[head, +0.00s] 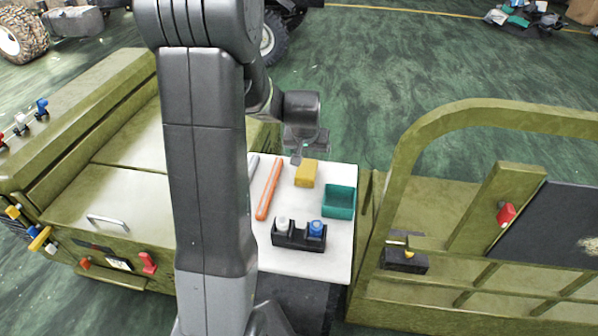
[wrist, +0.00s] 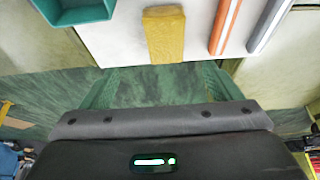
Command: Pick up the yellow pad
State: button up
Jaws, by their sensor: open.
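The yellow pad (head: 306,174) is a small block lying at the far edge of a white tabletop (head: 338,173). In the wrist view the yellow pad (wrist: 164,36) is at the top centre, its near end at the table edge. My gripper (head: 297,157) is open and empty, just beyond the pad and above it in the head view, apart from it. My arm covers part of the table's left side.
An orange bar (head: 269,190) and a grey bar (head: 253,166) lie left of the pad. A teal tray (head: 339,201) is to the right. A black holder (head: 298,237) with a white-capped and a blue-capped item stands in front. Olive panels flank the table.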

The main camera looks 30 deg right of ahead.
aim_at(306, 169)
jog(key=x, duration=0.6)
jog(key=shift+w+f, duration=0.1)
jog(key=shift+f, duration=0.2)
jog(key=shift+w+a+x, duration=0.1)
jog(key=shift+w+x, duration=0.05)
jog(key=shift+x, duration=1.15)
jog(key=shift+w+a+x, duration=0.1)
jog(key=shift+w+x, duration=0.1)
jog(key=shift+x, duration=1.05)
jog(key=shift+f+b, duration=0.25)
jog(key=shift+b, duration=0.2)
jog(key=c, duration=1.1)
